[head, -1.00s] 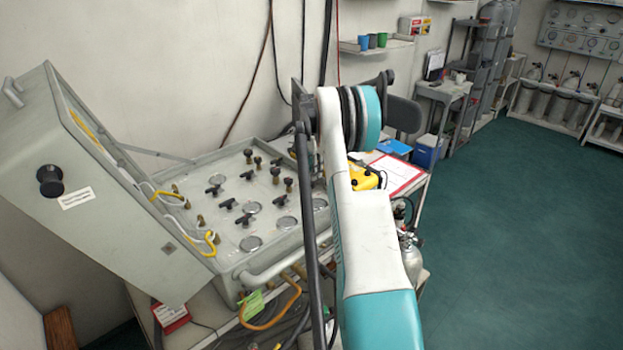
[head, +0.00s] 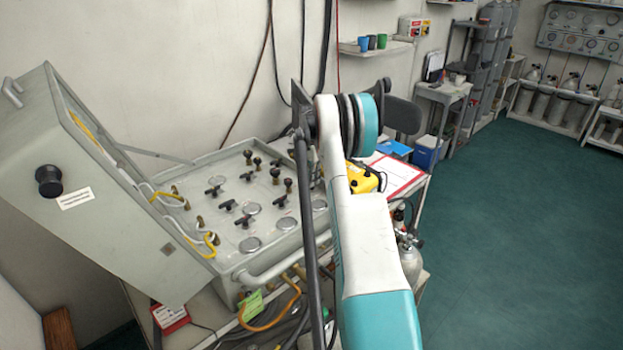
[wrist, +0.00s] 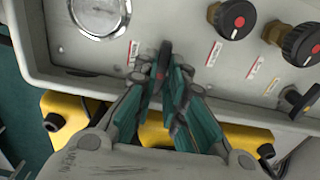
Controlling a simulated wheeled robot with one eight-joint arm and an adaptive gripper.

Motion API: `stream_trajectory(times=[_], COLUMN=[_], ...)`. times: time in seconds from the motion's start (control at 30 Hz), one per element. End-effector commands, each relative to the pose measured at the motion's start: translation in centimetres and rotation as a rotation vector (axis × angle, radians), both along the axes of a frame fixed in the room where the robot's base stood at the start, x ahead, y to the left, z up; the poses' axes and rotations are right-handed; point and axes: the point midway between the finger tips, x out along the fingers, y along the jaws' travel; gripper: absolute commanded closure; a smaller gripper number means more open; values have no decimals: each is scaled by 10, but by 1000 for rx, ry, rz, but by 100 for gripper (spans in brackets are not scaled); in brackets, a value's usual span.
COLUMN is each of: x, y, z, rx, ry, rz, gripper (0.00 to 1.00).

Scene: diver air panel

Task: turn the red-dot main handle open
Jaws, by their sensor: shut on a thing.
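The dark main handle (wrist: 164,58) stands on the grey panel in the wrist view, with a spot of red (wrist: 159,76) showing low on it. My gripper (wrist: 169,82) is shut on this handle, its teal-lined fingers on either side of it. The fingers hide much of the handle, so its exact angle is hard to tell. In the head view the gripper and this handle are hidden behind my own arm.
In the wrist view, a gauge (wrist: 98,14) lies left of the handle; round red-dot knobs (wrist: 233,19) (wrist: 303,43) and another dark handle (wrist: 299,101) lie right. Yellow equipment (wrist: 75,117) sits below the panel edge. The case lid (head: 90,190) stands open at left.

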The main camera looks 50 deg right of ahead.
Motion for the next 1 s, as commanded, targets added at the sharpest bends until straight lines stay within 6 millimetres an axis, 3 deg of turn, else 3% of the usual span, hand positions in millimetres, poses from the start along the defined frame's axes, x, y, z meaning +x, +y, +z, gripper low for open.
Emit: stream_trajectory(times=[0.37, 1.0], x=[0, -1], y=[0, 0], z=[-1, 0], rx=[-1, -1], ry=[-1, -1], rz=[124, 705], gripper=[100, 100])
